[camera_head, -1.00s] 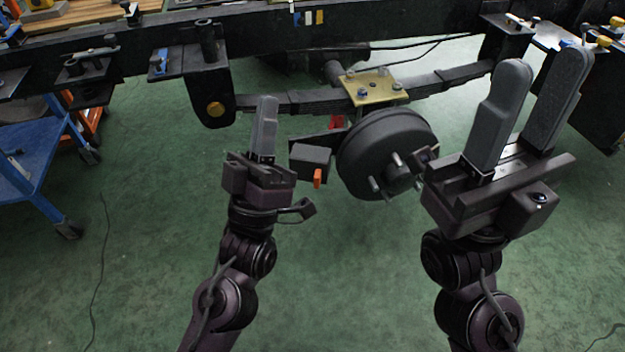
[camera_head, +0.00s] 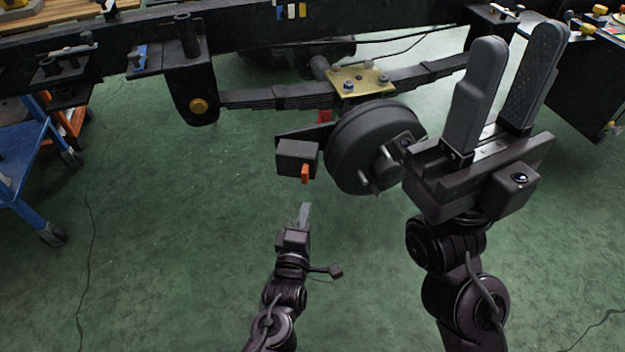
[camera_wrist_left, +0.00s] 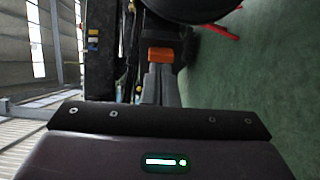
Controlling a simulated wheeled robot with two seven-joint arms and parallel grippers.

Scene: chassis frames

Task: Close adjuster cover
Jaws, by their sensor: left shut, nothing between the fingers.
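A dark box (camera_head: 297,158) hangs at the left of the black brake drum (camera_head: 352,150). A small orange tab (camera_head: 305,174) points down from the box's lower right. I cannot tell which part is the adjuster cover. My left gripper (camera_head: 305,210) is shut and empty, below the orange tab with a gap between them in the head view. In the left wrist view the orange piece (camera_wrist_left: 160,54) shows just beyond my fingertips; contact cannot be told. My right gripper (camera_head: 520,50) is open and empty, right of the drum, fingers pointing up.
A dark chassis rail (camera_head: 235,35) and leaf spring (camera_head: 280,97) run across behind the drum. A yellow plate (camera_head: 358,80) sits on the spring. A blue cart (camera_head: 25,170) stands at left. The green floor below the drum is clear.

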